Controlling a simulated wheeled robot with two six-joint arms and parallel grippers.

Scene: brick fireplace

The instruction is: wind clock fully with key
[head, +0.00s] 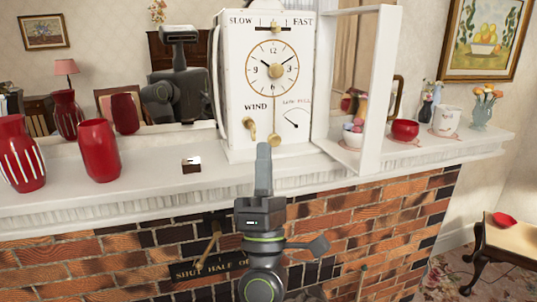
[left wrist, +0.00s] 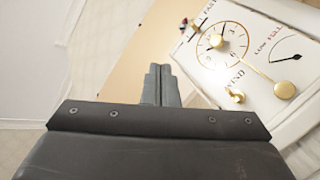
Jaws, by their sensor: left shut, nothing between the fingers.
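The white clock (head: 265,85) stands on the mantel, its glazed-looking front door frame (head: 372,95) swung open to the right. A brass key (head: 250,131) sits at the WIND mark, and it also shows in the left wrist view (left wrist: 237,96). A brass pendulum bob (head: 273,139) hangs beside it. The LOW-FULL gauge (head: 293,118) has a dark needle; its exact reading is unclear. My left gripper (head: 264,150) is shut and empty, pointing up in front of the mantel edge, below the key in the picture and apart from it. My right gripper is not seen.
Red vases (head: 98,150) and a small brown-and-white box (head: 191,165) stand left of the clock. A damper lever (head: 209,240) projects below the mantel. A mirror lies behind.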

